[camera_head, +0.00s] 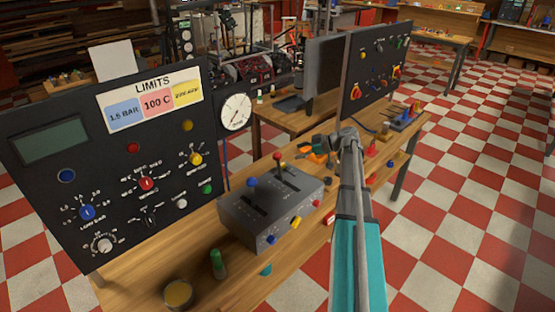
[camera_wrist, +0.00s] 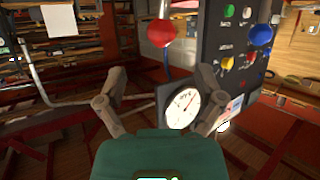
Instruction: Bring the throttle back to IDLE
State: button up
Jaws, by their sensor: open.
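A grey control box (camera_head: 270,208) on the wooden bench has two slotted levers. One has a blue knob (camera_head: 252,182) and the other a red knob (camera_head: 278,156). The slot labels are too small to read, so I cannot tell which lever is the throttle or where IDLE is. In the wrist view the red knob (camera_wrist: 161,33) is ahead, beyond the fingertips, and the blue knob (camera_wrist: 261,34) is to its right. My gripper (camera_wrist: 160,78) is open, with nothing between its fingers. In the head view my gripper (camera_head: 344,138) is right of the box, apart from both knobs.
A black panel (camera_head: 40,190) with dials, a LIMITS sign and a round gauge (camera_head: 235,112) stands behind the box. A green-capped item (camera_head: 217,263) and a yellow-topped round jar (camera_head: 178,294) are at the bench's near end. Small parts (camera_head: 318,150) lie beyond the box.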

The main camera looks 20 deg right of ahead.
aim_at(277, 156)
jog(key=b+x, duration=0.3)
jog(key=x, duration=0.5)
jog(key=shift+w+a+f, duration=0.2)
jog(key=shift+a, duration=0.1)
jog(key=shift+c, duration=0.3)
grip_shut()
